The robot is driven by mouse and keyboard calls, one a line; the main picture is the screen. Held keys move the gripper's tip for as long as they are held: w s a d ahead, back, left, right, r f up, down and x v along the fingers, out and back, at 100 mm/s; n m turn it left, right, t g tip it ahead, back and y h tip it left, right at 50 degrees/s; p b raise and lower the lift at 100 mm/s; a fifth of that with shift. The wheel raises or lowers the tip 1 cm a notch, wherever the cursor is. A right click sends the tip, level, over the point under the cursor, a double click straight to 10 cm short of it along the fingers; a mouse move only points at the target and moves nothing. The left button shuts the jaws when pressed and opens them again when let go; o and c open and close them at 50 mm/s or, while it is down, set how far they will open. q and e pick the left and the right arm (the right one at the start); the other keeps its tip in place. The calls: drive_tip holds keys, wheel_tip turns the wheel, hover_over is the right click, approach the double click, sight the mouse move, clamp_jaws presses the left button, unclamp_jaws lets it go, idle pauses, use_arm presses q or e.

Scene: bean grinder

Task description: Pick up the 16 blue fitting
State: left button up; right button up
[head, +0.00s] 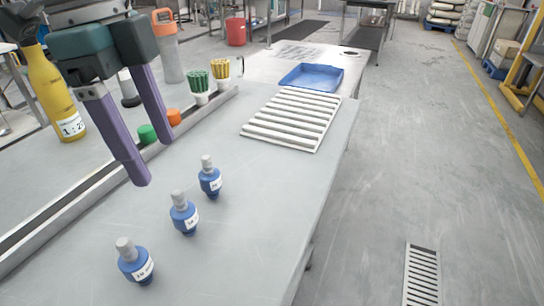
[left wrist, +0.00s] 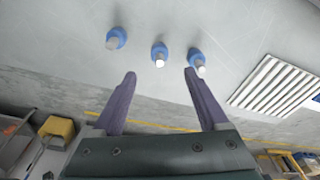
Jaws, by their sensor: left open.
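Three blue fittings with grey tops and white labels stand upright in a row on the grey table: a near fitting (head: 136,264), a middle fitting (head: 184,217) and a far fitting (head: 210,182). The labels are too small to read surely, so I cannot tell which is the 16. In the left wrist view the far fitting (left wrist: 195,54) lies just beyond one fingertip, the middle fitting (left wrist: 159,50) between the finger lines, and the near fitting (left wrist: 116,36) to the left. My left gripper (head: 152,164) is open and empty above the table, left of the fittings; it also shows in the wrist view (left wrist: 160,74). My right gripper is out of view.
A white slatted rack (head: 293,119) and a blue tray (head: 311,77) lie farther along the table. Green (head: 147,134) and orange (head: 174,117) pieces, cups (head: 198,85) and a yellow bottle (head: 53,95) stand behind. The table is clear around the fittings.

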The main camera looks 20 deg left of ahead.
sight(174, 193)
use_arm(q)
drive_tip(key=f, duration=0.3)
drive_tip(key=d+f+b, duration=0.1)
drive_tip(key=f, duration=0.2)
drive_tip(key=f+b, duration=0.1)
drive_tip(key=f, duration=0.3)
drive_tip(key=shift+w+d, duration=0.2)
drive_tip(key=shift+d, duration=0.05)
drive_tip(key=shift+r, duration=0.1)
clamp_jaws()
